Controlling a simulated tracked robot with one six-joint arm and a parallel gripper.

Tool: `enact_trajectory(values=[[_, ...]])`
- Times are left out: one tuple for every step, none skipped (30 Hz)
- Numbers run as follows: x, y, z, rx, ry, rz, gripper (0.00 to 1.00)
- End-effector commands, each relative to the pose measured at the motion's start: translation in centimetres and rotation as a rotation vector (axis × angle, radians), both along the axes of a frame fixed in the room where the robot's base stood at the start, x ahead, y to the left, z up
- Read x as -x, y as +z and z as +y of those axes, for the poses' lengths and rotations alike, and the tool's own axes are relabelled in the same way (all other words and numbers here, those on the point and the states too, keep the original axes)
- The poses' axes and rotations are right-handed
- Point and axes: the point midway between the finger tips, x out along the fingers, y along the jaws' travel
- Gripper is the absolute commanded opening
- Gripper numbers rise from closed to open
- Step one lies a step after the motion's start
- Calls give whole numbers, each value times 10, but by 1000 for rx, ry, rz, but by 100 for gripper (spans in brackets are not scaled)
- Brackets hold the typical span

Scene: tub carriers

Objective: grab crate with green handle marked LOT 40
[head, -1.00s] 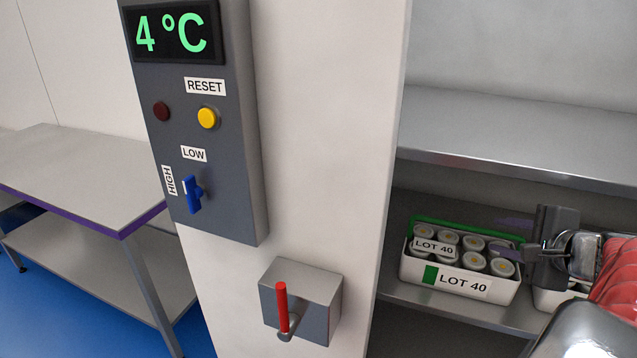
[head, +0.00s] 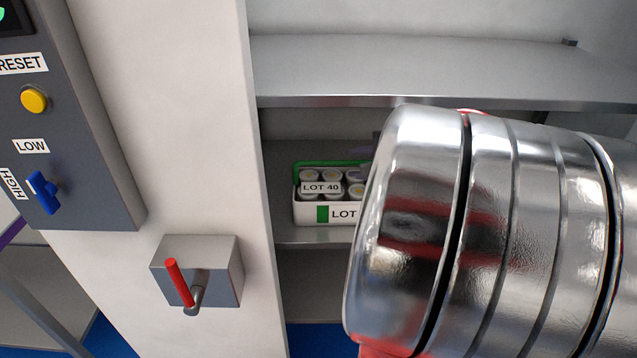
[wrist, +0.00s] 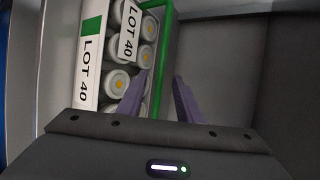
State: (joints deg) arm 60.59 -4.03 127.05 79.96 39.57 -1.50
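The white crate marked LOT 40 (head: 307,212) stands on the lower shelf in the head view, its right part hidden behind my arm. It holds several white-lidded tubs and has a green handle (head: 325,164) along its far side. In the wrist view the crate (wrist: 88,75) is on the left, with the green handle (wrist: 164,60) running up and down beside the tubs. My gripper (wrist: 162,82) is open, with one purple finger on each side of the handle's line. Whether the fingers touch the handle is not clear. In the head view my arm hides most of the gripper.
The upper metal shelf (head: 420,65) lies above the crate. A wall panel at the left has a yellow button (head: 33,99) and a blue switch (head: 43,192). A box with a red lever (head: 180,282) sticks out from the pillar near the shelf opening.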

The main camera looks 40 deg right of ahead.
Motion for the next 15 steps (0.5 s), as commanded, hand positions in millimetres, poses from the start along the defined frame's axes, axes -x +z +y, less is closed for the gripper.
enact_trajectory(values=[[0, 0, 0, 0, 0, 0, 32], [-1, -1, 0, 0, 0, 0, 32], [-2, -2, 0, 0, 0, 1, 32], [-4, -3, -1, -1, 1, 1, 32], [-6, -4, -1, -1, 1, 1, 32], [-9, -6, -1, 0, 2, 2, 32], [-12, -7, -1, -1, 2, 0, 32], [-15, -9, -2, -2, 2, 1, 32], [-19, -12, -3, -2, 2, 1, 32], [-23, -14, -3, -2, 2, 1, 32], [-26, -16, -4, -2, 2, 1, 32], [-30, -19, -5, -2, 2, 1, 32], [-33, -21, -5, -2, 2, 1, 32], [-35, -22, -6, -2, 1, 0, 32], [-38, -24, -7, 0, 0, 1, 32]])
